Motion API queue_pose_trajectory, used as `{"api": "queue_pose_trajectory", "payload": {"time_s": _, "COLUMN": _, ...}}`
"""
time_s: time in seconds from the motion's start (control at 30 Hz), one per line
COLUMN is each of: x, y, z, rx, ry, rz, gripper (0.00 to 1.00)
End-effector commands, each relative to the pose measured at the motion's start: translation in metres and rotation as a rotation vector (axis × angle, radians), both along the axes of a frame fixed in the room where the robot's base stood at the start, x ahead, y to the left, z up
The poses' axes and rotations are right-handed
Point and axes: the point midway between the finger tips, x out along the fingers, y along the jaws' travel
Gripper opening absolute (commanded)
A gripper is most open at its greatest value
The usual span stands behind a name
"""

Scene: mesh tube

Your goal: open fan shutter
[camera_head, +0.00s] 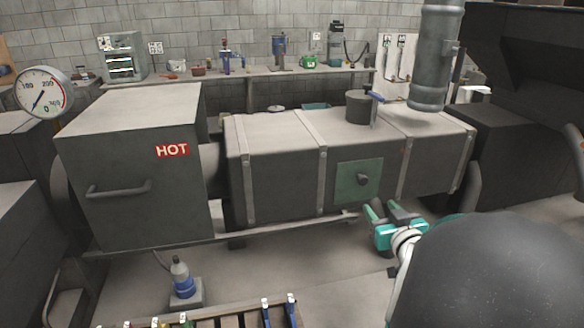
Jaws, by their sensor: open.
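A square green plate (357,183) with a dark round knob (362,179) is set in the front side of the long dark metal duct (280,168). It looks like the fan shutter, and it lies flat against the duct wall. My gripper (384,209), teal with grey-green fingers, is just below and to the right of the plate. Its fingers point up toward the duct and are apart and empty. It appears clear of the knob, though the exact distance cannot be told.
A large box with a HOT label (172,150) and a handle (118,189) stands left. A low rail (290,230) runs under the duct. A vertical pipe (436,60) and dark machinery (515,150) are right. A blue bottle (182,279) and tool rack (225,315) stand in front.

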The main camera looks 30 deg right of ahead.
Motion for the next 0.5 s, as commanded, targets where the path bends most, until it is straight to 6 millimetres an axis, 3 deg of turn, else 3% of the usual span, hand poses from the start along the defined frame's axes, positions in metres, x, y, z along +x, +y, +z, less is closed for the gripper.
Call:
{"api": "queue_pose_trajectory", "payload": {"time_s": 0.1, "x": -0.021, "y": -0.008, "z": -0.005, "rx": 0.024, "ry": -0.068, "rz": 0.035, "gripper": 0.48}}
{"api": "queue_pose_trajectory", "payload": {"time_s": 0.23, "x": -0.027, "y": -0.009, "z": -0.005, "rx": 0.034, "ry": -0.102, "rz": 0.058, "gripper": 0.48}}
{"api": "queue_pose_trajectory", "payload": {"time_s": 0.37, "x": -0.016, "y": -0.012, "z": -0.005, "rx": 0.033, "ry": -0.105, "rz": 0.066, "gripper": 0.48}}
{"api": "queue_pose_trajectory", "payload": {"time_s": 0.5, "x": 0.007, "y": -0.019, "z": -0.005, "rx": 0.034, "ry": -0.105, "rz": 0.065, "gripper": 0.48}}
